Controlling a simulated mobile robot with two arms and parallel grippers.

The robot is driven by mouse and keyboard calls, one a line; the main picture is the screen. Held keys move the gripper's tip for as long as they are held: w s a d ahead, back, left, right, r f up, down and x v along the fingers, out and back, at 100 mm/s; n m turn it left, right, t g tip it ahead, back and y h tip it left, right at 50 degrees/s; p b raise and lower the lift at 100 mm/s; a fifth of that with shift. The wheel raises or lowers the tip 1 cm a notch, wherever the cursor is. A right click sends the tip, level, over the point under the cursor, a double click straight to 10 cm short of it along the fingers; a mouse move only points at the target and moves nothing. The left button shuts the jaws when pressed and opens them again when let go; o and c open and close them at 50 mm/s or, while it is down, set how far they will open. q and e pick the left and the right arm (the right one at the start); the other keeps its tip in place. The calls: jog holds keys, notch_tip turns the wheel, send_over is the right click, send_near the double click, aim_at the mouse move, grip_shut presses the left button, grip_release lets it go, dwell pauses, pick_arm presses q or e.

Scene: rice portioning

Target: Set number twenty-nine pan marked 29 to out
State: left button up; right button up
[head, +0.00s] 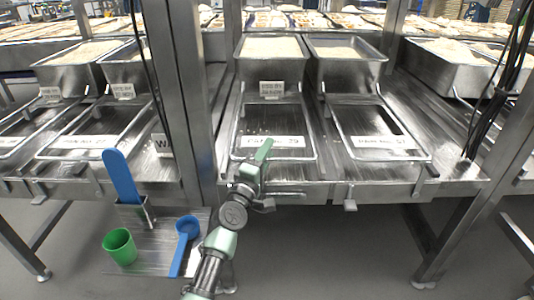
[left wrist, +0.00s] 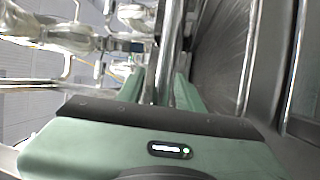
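The label reading 29 (head: 270,141) lies at the front of an empty metal frame (head: 239,125) in the middle of the bench. A metal pan of rice (head: 271,68) stands behind this frame, with a small printed card (head: 272,90) at its front. My left gripper (head: 262,155) is at the front edge of this frame, below the label. In the left wrist view, its green fingers (left wrist: 165,90) stand apart with shiny metal bars between them. I cannot tell whether they touch the bars. My right gripper is not in view.
Another frame (head: 427,150) with its own label and a rice pan (head: 345,65) is to the right. A small handle (head: 350,205) hangs below that frame. A lower shelf holds a green cup (head: 119,246), a blue scoop (head: 187,230) and a blue paddle (head: 122,177). Steel posts flank the bay.

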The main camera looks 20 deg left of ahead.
pick_arm(q)
jog(key=shift+c, duration=0.4)
grip_shut()
jog(key=shift+r, duration=0.1)
